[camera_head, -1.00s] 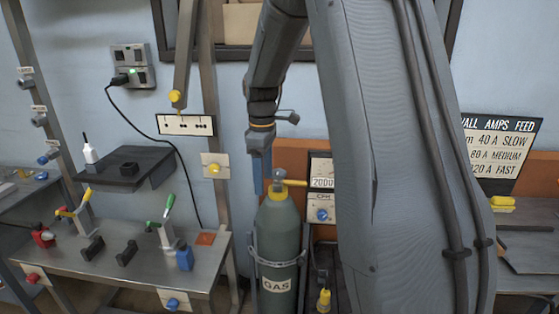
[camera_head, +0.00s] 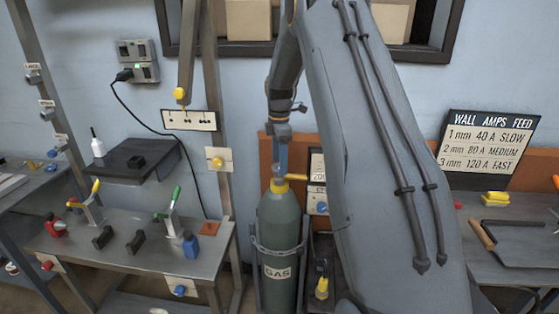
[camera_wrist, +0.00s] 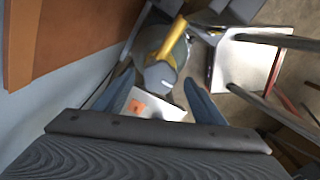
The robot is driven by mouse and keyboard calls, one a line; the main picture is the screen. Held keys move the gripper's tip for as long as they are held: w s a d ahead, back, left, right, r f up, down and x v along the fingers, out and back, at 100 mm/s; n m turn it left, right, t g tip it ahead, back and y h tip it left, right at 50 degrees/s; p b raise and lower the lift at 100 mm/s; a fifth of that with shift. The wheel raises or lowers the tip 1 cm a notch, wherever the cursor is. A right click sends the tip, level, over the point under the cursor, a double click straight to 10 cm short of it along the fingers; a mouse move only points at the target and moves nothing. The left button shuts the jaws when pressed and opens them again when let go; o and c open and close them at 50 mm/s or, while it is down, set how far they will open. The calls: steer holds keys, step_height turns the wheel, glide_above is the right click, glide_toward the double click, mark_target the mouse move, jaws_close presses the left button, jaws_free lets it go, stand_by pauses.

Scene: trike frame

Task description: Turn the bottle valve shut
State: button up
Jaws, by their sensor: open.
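The grey-green gas bottle (camera_head: 279,226) stands upright, marked GAS, with a yellow neck (camera_head: 279,187). On top is a small grey valve knob (camera_head: 279,171); a yellow bar (camera_head: 296,177) points right from the bottle top. In the wrist view the knob (camera_wrist: 160,76) lies ahead of and between my fingers, with the yellow bar (camera_wrist: 171,42) beyond it. My gripper (camera_head: 280,158) is just above and behind the knob in the head view. Its blue fingers (camera_wrist: 158,98) are apart with nothing gripped. I cannot tell whether a finger touches the knob.
An orange board and a gauge panel (camera_head: 318,190) stand close behind the bottle on the right. A bracket (camera_head: 272,252) rings the bottle. A workbench (camera_head: 130,262) with clamps is at left, a dark shelf (camera_head: 136,160) above it. My arm covers the area right of the bottle.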

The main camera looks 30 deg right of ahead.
steer(key=shift+f, duration=0.4)
steer(key=c, duration=1)
steer(key=shift+c, duration=0.2)
